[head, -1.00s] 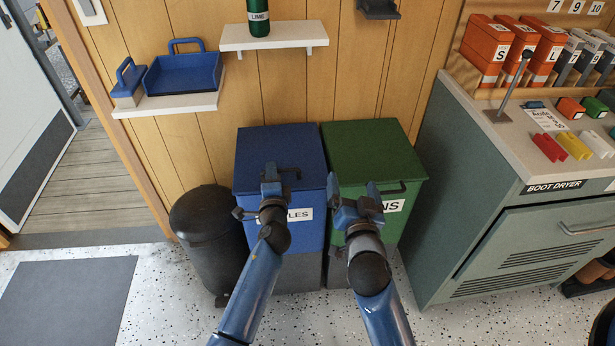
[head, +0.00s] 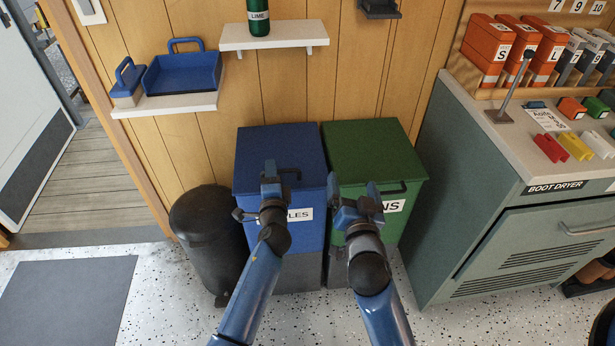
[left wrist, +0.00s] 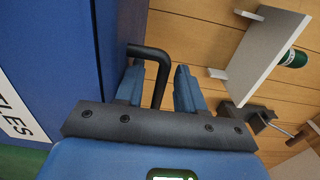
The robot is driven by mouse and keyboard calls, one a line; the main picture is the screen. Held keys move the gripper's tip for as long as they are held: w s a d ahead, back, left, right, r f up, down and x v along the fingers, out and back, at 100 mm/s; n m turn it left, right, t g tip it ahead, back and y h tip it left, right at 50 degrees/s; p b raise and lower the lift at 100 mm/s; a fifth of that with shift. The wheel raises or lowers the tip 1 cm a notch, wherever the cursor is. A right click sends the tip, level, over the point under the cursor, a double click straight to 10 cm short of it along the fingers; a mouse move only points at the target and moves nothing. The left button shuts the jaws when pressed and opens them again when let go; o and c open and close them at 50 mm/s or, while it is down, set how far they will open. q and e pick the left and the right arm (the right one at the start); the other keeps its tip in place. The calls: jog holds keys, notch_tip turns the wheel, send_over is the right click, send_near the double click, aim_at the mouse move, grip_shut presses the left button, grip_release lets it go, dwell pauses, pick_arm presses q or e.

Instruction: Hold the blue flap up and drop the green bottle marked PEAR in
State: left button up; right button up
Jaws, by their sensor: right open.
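The blue bin's flap (head: 275,150) lies closed on top. The black handle (left wrist: 158,68) at its front edge stands between the fingers of my left gripper (head: 276,180). In the left wrist view these fingers (left wrist: 158,88) are apart, with a gap beside the bar. My right gripper (head: 353,191) is open and empty in front of the green bin. A green bottle (head: 258,17) stands on the wall shelf, but its label reads LIME. No bottle marked PEAR shows.
The green bin (head: 370,150) stands right beside the blue one, its lid closed. A black round bin (head: 208,240) is at the left. The boot dryer cabinet (head: 500,220) stands at the right. A blue tray (head: 185,72) sits on the left shelf.

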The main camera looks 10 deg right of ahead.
pick_arm(q)
jog(key=shift+s+r, duration=0.1)
jog(key=shift+s, duration=1.1)
jog(key=s+p, duration=0.1)
jog(key=s, duration=0.6)
jog(key=shift+s, duration=0.15)
